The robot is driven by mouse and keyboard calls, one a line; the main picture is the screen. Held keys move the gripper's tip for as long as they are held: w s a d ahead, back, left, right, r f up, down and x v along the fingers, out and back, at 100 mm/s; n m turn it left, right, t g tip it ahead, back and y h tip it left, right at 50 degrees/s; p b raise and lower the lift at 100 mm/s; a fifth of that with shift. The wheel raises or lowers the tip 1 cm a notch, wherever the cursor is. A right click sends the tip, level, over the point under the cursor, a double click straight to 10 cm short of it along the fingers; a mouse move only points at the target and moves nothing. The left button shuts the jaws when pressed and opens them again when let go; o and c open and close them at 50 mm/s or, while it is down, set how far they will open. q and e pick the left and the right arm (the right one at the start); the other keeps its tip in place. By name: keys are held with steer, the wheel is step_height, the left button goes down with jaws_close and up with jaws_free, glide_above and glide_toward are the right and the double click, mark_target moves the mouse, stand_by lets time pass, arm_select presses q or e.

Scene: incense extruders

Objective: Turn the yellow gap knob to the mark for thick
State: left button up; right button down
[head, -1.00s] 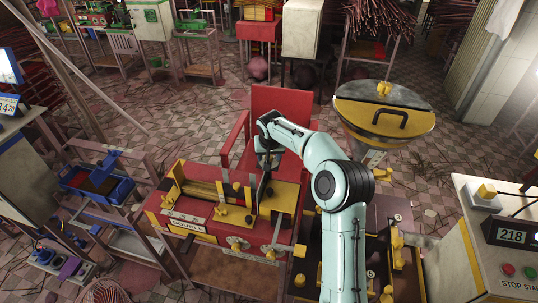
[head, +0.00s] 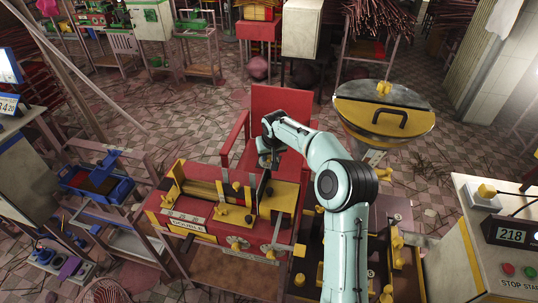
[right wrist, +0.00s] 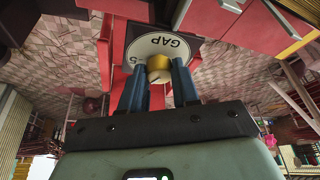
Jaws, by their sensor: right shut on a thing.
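The yellow gap knob (right wrist: 158,66) sits on a round white dial (right wrist: 143,50) marked GAP, in the right wrist view. The lettering appears upside down there. My right gripper (right wrist: 159,75) has its two blue fingers on either side of the knob and is shut on it. In the head view my right gripper (head: 268,160) reaches down at the back of the red and yellow machine (head: 180,228), and the knob and dial cannot be made out. The thick mark and the knob's pointer cannot be made out. My left gripper is not in view.
A red chair (head: 283,105) stands behind the machine. A round hopper with a yellow and grey lid (head: 365,105) is to the right. A control box with a 218 display (head: 512,236) stands at the far right. A blue-tray rack (head: 90,190) is to the left.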

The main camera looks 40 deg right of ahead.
steer(key=n+y, duration=0.1)
steer(key=n, duration=0.3)
steer(key=shift+d+n+t+y, duration=0.1)
steer(key=shift+n+t+y, duration=0.2)
steer(key=shift+n+y, duration=0.1)
steer(key=shift+n, duration=0.3)
steer(key=c, duration=0.8)
jaws_free()
steer(key=shift+r, duration=0.1)
steer(key=v, duration=1.3)
steer(key=shift+d+r, duration=0.1)
